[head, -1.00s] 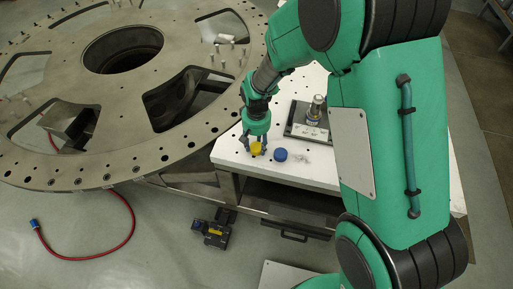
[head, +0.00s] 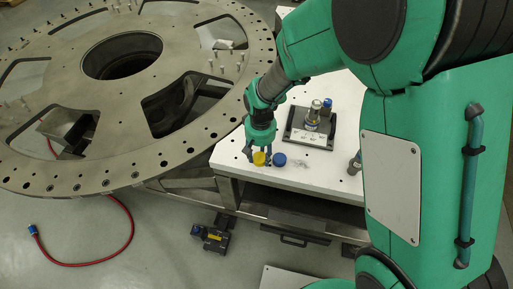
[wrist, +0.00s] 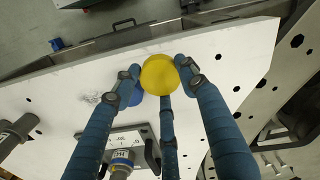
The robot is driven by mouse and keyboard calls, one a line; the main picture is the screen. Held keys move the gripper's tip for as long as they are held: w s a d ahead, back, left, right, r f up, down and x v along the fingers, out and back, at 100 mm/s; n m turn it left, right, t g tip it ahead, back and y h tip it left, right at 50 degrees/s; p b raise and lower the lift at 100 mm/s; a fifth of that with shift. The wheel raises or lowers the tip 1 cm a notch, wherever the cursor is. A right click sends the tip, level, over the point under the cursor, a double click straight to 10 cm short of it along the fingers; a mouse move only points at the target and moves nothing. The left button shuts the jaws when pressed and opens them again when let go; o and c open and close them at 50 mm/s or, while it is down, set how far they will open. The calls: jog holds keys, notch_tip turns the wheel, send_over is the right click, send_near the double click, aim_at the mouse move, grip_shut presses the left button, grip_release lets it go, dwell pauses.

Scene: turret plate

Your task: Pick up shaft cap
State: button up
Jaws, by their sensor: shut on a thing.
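A yellow cap (head: 260,159) is held between the fingers of my gripper (head: 259,151), near the front left corner of the white table (head: 320,180). In the wrist view the yellow cap (wrist: 160,74) sits between the fingertips, with a finger on each side and a third finger below it in the picture. It looks larger than the blue cap (wrist: 136,97) and seems to be above the table top. The blue cap (head: 280,160) stands on the table just right of the yellow one; in the wrist view it is partly hidden by the yellow cap and a finger.
A black plate (head: 312,138) with a metal shaft-like part stands behind the caps. The large turret plate (head: 110,150) lies to the left, close to the table edge. A grey cylindrical tool (head: 355,163) stands further right.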

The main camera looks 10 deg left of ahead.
jog(key=s+d+r, duration=0.1)
jog(key=s+d, duration=0.4)
jog(key=s, duration=0.4)
jog(key=shift+d, duration=0.4)
jog(key=shift+w, duration=0.1)
notch_tip(320, 180, up, 17)
jog(key=m+p, duration=0.8)
jog(key=p, duration=0.6)
send_over(317, 102)
jog(key=shift+f, duration=0.25)
jog(key=shift+f+b, duration=0.3)
jog(key=shift+b, duration=0.1)
jog(key=shift+f+b, duration=1.6)
jog(key=shift+f, duration=2.05)
jog(key=shift+f, duration=0.15)
